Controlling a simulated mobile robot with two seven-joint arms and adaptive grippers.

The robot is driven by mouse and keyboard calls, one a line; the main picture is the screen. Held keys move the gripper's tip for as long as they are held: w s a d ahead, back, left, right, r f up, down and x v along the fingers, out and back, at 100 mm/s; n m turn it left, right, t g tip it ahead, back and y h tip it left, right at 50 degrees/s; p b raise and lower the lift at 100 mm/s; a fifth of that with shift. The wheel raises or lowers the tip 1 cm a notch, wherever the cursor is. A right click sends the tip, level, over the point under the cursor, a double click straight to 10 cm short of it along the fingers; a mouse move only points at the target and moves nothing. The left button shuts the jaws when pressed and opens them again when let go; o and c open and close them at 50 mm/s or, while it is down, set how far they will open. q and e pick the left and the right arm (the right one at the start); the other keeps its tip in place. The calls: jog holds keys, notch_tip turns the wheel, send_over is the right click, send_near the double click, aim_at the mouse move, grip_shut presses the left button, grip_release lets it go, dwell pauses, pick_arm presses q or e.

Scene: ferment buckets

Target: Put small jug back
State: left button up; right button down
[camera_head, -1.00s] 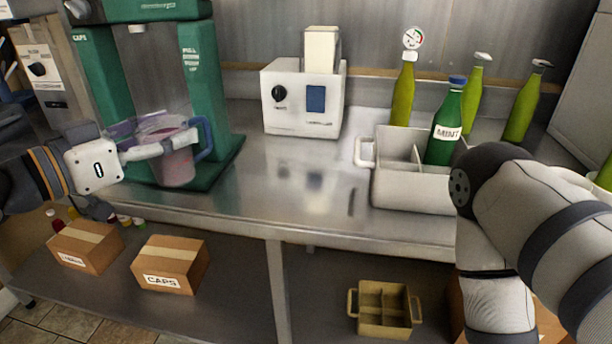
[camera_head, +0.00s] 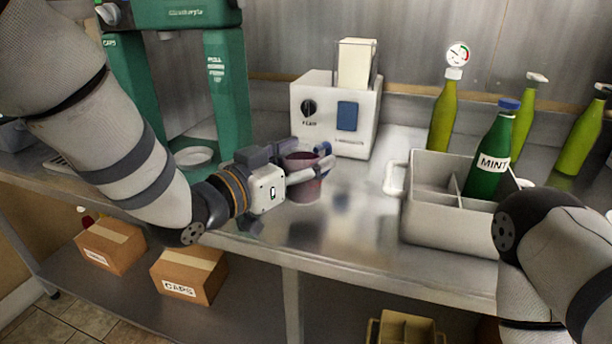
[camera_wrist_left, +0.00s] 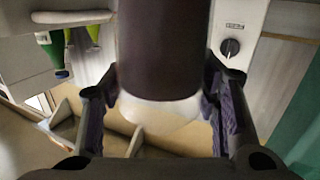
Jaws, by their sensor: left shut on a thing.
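The small jug (camera_head: 304,188) has dark reddish contents and a bluish handle at its right side. It is over the steel counter, in front of the white boxy machine; I cannot tell whether its base touches the counter. My left gripper (camera_head: 307,172) is shut around its body. In the left wrist view, a dark cylinder (camera_wrist_left: 160,45) with a pale rounded end fills the space between the two fingers of the left gripper (camera_wrist_left: 160,112). My right arm comes in at the lower right, but its gripper is out of view.
A green press stand (camera_head: 228,95) with a white round dish (camera_head: 195,156) is at the left. The white machine (camera_head: 325,120) stands behind the jug. A divided grey crate (camera_head: 445,222) holds a green MINT bottle (camera_head: 492,155). Several yellow-green bottles stand behind. Boxes (camera_head: 188,276) are on the lower shelf.

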pick_arm(q)
jog(key=f, duration=0.3)
jog(key=shift+d+f, duration=0.2)
pick_arm(e)
jog(key=shift+s+f, duration=0.3)
pick_arm(q)
jog(key=shift+f, duration=0.1)
jog(key=o, duration=1.3)
jog(key=shift+o, duration=0.2)
